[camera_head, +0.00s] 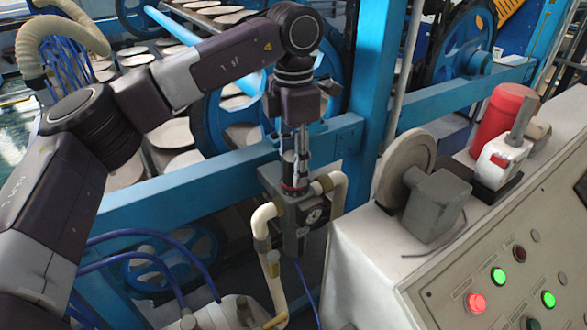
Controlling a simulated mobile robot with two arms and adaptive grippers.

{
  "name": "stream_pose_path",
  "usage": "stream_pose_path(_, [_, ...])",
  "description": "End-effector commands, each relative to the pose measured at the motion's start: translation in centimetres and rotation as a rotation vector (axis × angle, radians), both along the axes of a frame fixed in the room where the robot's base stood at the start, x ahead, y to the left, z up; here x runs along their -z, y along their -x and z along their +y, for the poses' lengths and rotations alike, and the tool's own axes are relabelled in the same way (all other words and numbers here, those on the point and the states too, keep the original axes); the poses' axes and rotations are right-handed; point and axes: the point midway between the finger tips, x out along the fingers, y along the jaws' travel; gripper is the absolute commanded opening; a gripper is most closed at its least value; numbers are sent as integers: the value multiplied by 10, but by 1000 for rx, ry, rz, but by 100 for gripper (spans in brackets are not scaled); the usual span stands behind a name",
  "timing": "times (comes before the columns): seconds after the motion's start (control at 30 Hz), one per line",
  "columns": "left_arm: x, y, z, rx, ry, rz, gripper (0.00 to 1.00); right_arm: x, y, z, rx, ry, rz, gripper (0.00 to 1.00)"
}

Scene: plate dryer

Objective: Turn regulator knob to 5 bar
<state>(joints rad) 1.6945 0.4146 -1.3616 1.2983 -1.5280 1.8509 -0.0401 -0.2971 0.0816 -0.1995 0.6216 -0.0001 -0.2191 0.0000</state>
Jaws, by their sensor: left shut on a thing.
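The regulator (297,232) is a dark grey block with a small round gauge (313,216) on its front. It sits between cream pipes beside the blue frame. My left gripper (293,178) comes down on it from above, pointing straight down, and is shut on the regulator knob at the top. The fingers mostly hide the knob. The gauge is too small for me to read its needle. My right gripper is not in view.
A cream control cabinet (365,265) with lit green and red buttons stands close on the right. On it are a grey motor with a disc (405,165) and a red canister (503,115). The blue frame (215,170) runs behind the regulator. Blue hoses (150,240) curve at lower left.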

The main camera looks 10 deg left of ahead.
Motion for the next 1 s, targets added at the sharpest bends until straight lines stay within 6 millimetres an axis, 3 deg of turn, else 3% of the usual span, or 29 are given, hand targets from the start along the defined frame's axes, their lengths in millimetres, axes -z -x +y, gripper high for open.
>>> stream_pose_path(0.27, [-2, -1, 0, -6, 1, -4, 14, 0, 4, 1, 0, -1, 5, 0])
stream_pose_path(0.3, [-2, -1, 0, -5, 1, -4, 39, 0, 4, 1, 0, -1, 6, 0])
stream_pose_path(0.47, [-2, -1, 0, -5, 1, -3, 56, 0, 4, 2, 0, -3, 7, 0])
stream_pose_path(0.77, [-2, 0, 0, -4, 1, -2, 56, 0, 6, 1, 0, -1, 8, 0])
stream_pose_path(1.0, [-35, -1, -1, -4, 1, -6, 56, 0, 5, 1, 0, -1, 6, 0])
